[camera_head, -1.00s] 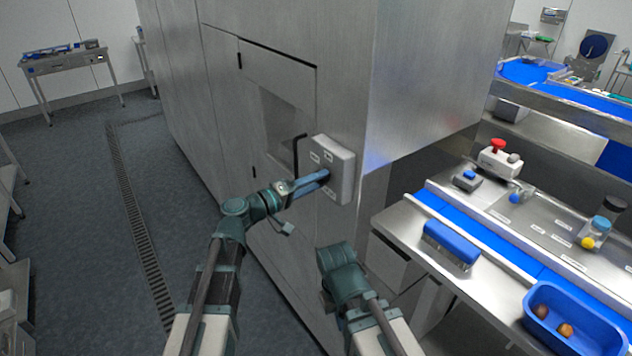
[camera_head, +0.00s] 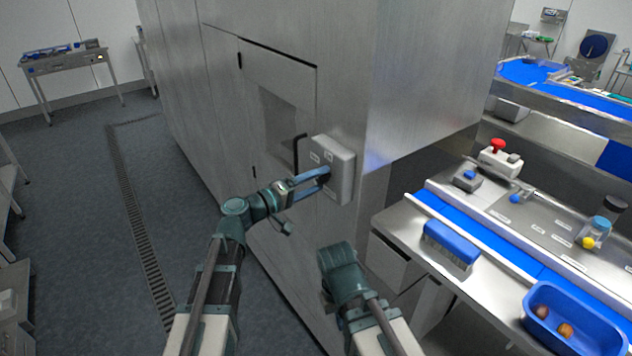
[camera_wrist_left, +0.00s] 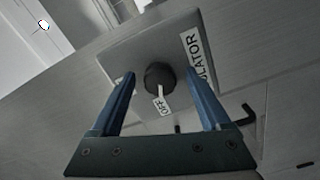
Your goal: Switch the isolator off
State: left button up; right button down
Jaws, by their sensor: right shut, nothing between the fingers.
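The isolator is a grey box (camera_head: 342,158) on the steel cabinet's corner, with small white labels. In the left wrist view its face (camera_wrist_left: 140,50) carries a dark round knob (camera_wrist_left: 159,77), an ISOLATOR label (camera_wrist_left: 196,58) and an OFF label (camera_wrist_left: 162,105). The knob's white mark points towards the OFF label. My left gripper (camera_head: 326,178) is at the box, open; its blue fingers (camera_wrist_left: 163,82) stand apart on either side of the knob, with gaps showing. My right gripper (camera_head: 338,258) is below the box, shut and empty, away from it; its fingertips are hard to make out.
The steel cabinet (camera_head: 420,70) fills the middle. A black handle (camera_head: 297,150) is left of the box. At right, a steel bench holds a blue brush (camera_head: 450,240), a blue tray (camera_head: 560,300) and a red-button box (camera_head: 499,157). Floor is clear at left.

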pick_arm(q)
jog(key=v, duration=1.3)
jog(key=shift+s+a, duration=0.3)
jog(key=s+d+f+m+g+y+b, duration=0.2)
jog(key=s+d+f+g, duration=0.25)
jog(key=f, duration=0.45)
jog(key=s+d+f+m+g+y+b, duration=0.2)
jog(key=s+d+f+m+g+y, duration=0.15)
jog(key=d+f, duration=0.4)
jog(key=s+a+f+m+g+y+b, duration=0.1)
jog(key=s+a+f+g+y+b, duration=0.1)
jog(key=s+a+f+y, duration=0.4)
jog(key=shift+s+a+f+m+g+y+b, duration=0.35)
jog(key=shift+s+f+y+b, duration=0.55)
jog(key=shift+s+f+y, duration=1.95)
jog(key=shift+w+d+f+h, duration=0.1)
jog(key=shift+w+f+h, duration=0.6)
jog(key=shift+w, duration=0.25)
